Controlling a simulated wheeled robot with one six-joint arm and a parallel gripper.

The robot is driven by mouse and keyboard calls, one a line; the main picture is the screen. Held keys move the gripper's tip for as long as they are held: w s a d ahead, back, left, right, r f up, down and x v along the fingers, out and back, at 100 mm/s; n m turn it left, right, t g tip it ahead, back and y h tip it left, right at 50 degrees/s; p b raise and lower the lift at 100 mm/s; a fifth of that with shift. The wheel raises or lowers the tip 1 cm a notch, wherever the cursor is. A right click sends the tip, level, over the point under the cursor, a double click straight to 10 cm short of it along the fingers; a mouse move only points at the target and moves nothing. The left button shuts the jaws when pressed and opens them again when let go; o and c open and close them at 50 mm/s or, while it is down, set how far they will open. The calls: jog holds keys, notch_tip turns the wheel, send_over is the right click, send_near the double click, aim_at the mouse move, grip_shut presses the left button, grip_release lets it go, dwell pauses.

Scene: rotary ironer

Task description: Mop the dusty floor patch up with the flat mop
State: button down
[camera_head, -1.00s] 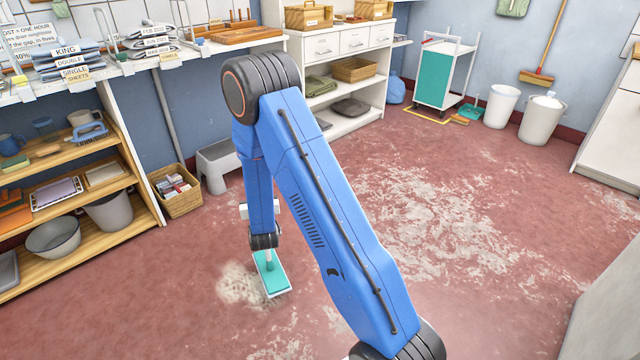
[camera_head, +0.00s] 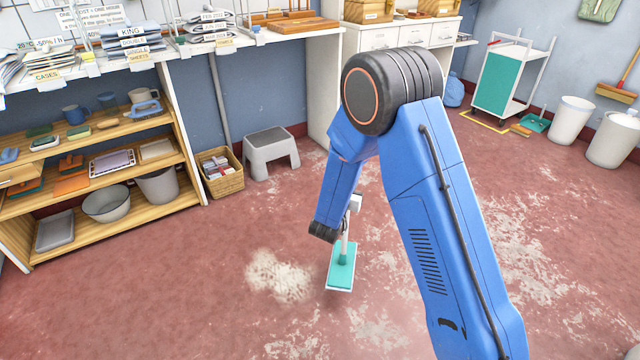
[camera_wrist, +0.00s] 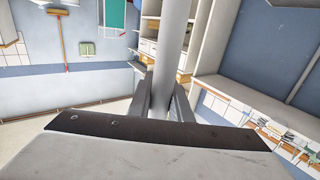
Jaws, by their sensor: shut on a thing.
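The flat mop has a teal head (camera_head: 341,267) and a pale pole (camera_head: 346,228), seen beside my blue arm in the head view. My gripper (camera_wrist: 168,100) is shut on the mop's grey pole (camera_wrist: 174,45), with a finger on each side in the wrist view. The dusty patch (camera_head: 280,277) is a pale beige smear on the red floor. The mop head is just right of the patch, with a narrow strip of floor between them. I cannot tell whether the head touches the floor. The upper pole is partly hidden by my arm in the head view.
A grey step stool (camera_head: 270,153) and a wicker basket (camera_head: 221,172) stand by the back wall. A wooden shelf unit (camera_head: 120,204) with bowls and bins is at the left. Pale worn marks (camera_head: 520,250) spread over the floor at right. The floor around the patch is clear.

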jog(key=s+a+r, duration=0.1)
jog(key=s+a, duration=0.4)
jog(key=a, duration=0.7)
jog(key=shift+s+f, duration=0.15)
jog(key=shift+f, duration=1)
jog(key=shift+s+f, duration=0.1)
jog(key=shift+f, duration=1.05)
